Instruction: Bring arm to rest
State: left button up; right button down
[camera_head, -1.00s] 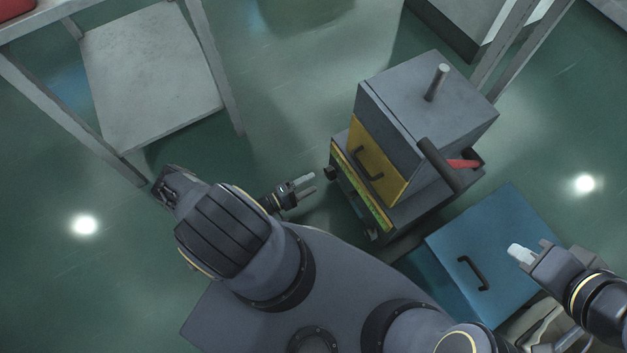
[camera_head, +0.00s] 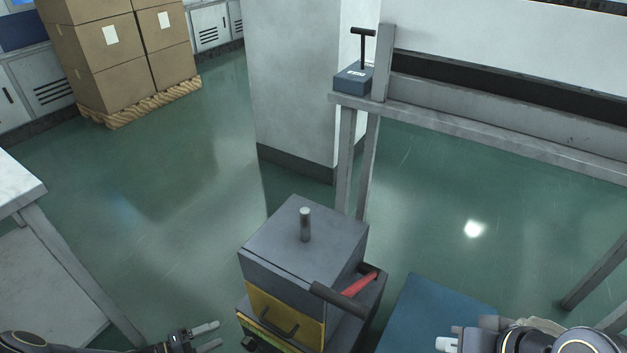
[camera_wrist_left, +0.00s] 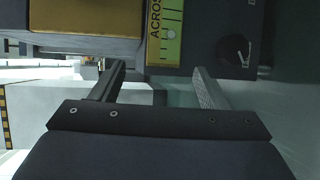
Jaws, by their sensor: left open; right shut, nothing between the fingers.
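My left gripper (camera_head: 213,336) is at the bottom of the head view, left of the grey machine (camera_head: 310,237). Its two fingers are apart with nothing between them. In the left wrist view the open fingers (camera_wrist_left: 158,88) point toward the machine's front, with its yellow panel (camera_wrist_left: 85,20), green-yellow strip (camera_wrist_left: 166,35) and dark dial (camera_wrist_left: 236,52). My right gripper (camera_head: 446,338) is at the bottom right, over or near the blue box (camera_head: 433,308). It is shut and empty. Most of both arms is cut off by the lower edge.
The machine has a yellow front (camera_head: 285,314), a black-gripped bar (camera_head: 338,300) and a red lever (camera_head: 360,284). A table (camera_head: 22,190) stands at left, a pillar (camera_head: 295,80) and bench (camera_head: 470,131) behind. Cartons (camera_head: 110,62) are far left. Open green floor lies between.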

pick_arm(q)
jog(key=s+d+r+m+g+y, duration=0.1)
jog(key=d+r+m+g+y, duration=0.2)
jog(key=r, duration=1.1)
jog(key=s+r+m+g+y, duration=0.1)
jog(key=r+m+g+y, duration=0.2)
jog(key=r, duration=1)
jog(key=s+d+r+t+y, duration=0.2)
jog(key=s+r, duration=0.4)
jog(key=s, duration=0.2)
jog(key=s+d+r+t+y, duration=0.1)
jog(key=s+d+r+y, duration=0.15)
jog(key=s+r, duration=0.35)
notch_tip(320, 180, up, 31)
jog(key=s+p, duration=0.1)
jog(key=p, duration=3)
jog(key=shift+s+d+n+p, duration=0.15)
jog(key=shift+s+n+p, duration=0.05)
jog(key=shift+n+p, duration=0.15)
jog(key=shift+f+h, duration=0.1)
jog(key=shift+h, duration=0.15)
jog(key=shift+c, duration=0.3)
